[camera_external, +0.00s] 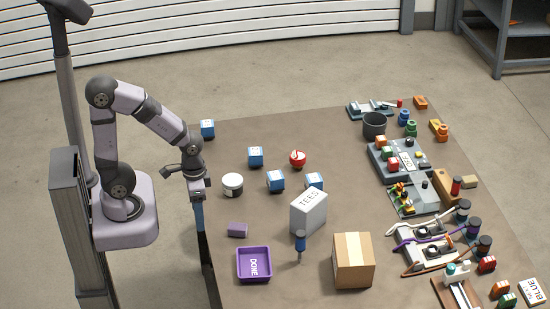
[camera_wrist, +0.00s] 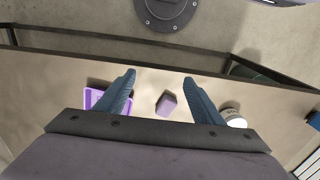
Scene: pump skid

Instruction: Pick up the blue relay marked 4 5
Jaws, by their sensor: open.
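Several blue relay cubes with pale top labels stand on the brown table in the external view. One relay (camera_external: 207,129) is at the far left edge, one (camera_external: 255,156) is right of it, and one (camera_external: 276,180) is nearer the middle. Another relay (camera_external: 314,181) is partly hidden behind the grey TEES box (camera_external: 308,212). The marks are too small to read, so I cannot tell which is 4 5. My gripper (camera_external: 199,216) points down at the table's left edge, apart from the relays.
A white jar (camera_external: 232,184), a red ball-like item (camera_external: 298,158), a purple block (camera_external: 237,230), a purple DONE tray (camera_external: 254,265), an upright blue-handled tool (camera_external: 300,244) and a cardboard box (camera_external: 353,260) stand around. Pump hardware (camera_external: 405,160) crowds the right side. The table's back middle is clear.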

